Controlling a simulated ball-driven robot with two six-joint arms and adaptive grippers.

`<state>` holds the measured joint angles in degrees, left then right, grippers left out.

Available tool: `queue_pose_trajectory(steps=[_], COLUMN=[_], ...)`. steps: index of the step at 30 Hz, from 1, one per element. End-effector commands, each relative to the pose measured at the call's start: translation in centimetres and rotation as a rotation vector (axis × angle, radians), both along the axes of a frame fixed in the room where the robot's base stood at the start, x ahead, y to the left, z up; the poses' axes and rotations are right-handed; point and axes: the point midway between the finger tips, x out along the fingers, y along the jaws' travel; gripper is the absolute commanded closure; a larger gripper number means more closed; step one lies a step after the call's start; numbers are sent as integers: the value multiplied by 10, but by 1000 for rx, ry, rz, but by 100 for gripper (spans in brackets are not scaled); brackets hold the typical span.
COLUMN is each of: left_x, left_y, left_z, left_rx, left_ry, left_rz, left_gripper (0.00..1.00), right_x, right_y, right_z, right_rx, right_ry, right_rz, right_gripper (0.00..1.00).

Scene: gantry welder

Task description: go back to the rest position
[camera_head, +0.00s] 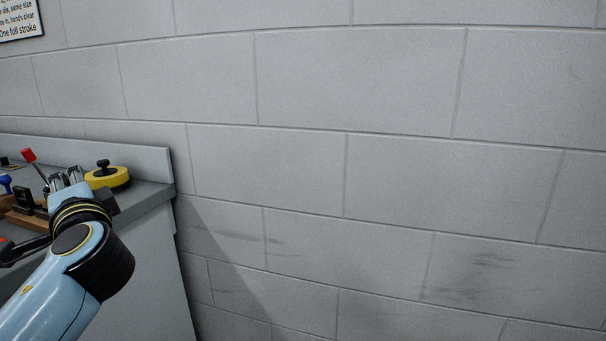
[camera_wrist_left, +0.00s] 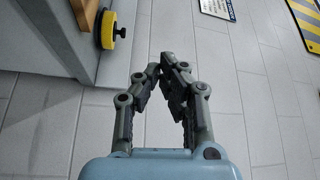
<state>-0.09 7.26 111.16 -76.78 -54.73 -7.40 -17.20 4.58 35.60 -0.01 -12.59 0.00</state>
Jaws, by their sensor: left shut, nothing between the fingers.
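My left gripper (camera_head: 66,178) shows in the head view at the left, at the end of my light blue arm, in front of the grey bench top. In the left wrist view my left gripper (camera_wrist_left: 165,75) has its fingertips together with nothing between them. It points toward the grey block wall. My right gripper is in neither view.
A grey bench (camera_head: 150,190) stands at the left against the block wall (camera_head: 400,180). A yellow disc with a black knob (camera_head: 108,178) and a red-tipped lever (camera_head: 30,157) are on it. A sign (camera_head: 18,18) hangs above. Right of the bench is clear.

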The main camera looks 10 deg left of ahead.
Motion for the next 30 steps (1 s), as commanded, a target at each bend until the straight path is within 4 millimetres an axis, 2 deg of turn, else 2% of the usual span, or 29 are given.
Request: queue_pose_trajectory(steps=[8, 11, 17, 20, 23, 24, 26, 27, 29, 30], left_x=[-8, -10, -21, -32, -55, -68, -92, -110, -140, -162], left_y=[2, 1, -1, -5, -11, -15, -22, -27, -35, -41], left_z=[-53, -79, -153, -202, -267, -296, -341, -369, -409, -434], left_rx=[-27, -52, -133, -197, -293, -341, -419, -476, -563, -622], left_ry=[108, 156, 286, 367, 469, 514, 581, 621, 678, 712], left_rz=[1, -6, -35, -55, -75, -84, -92, -94, -92, -86], left_gripper=[100, 100, 100, 100, 100, 100, 100, 100, 100, 100], right_x=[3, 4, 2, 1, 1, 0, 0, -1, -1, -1], right_y=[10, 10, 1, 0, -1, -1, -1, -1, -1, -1], right_z=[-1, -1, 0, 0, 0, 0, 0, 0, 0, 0], right_rx=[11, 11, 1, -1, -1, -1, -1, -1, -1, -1], right_ry=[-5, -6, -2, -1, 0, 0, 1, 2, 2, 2], right_rz=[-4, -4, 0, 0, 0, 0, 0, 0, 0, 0], right_gripper=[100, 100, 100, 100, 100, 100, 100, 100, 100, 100])
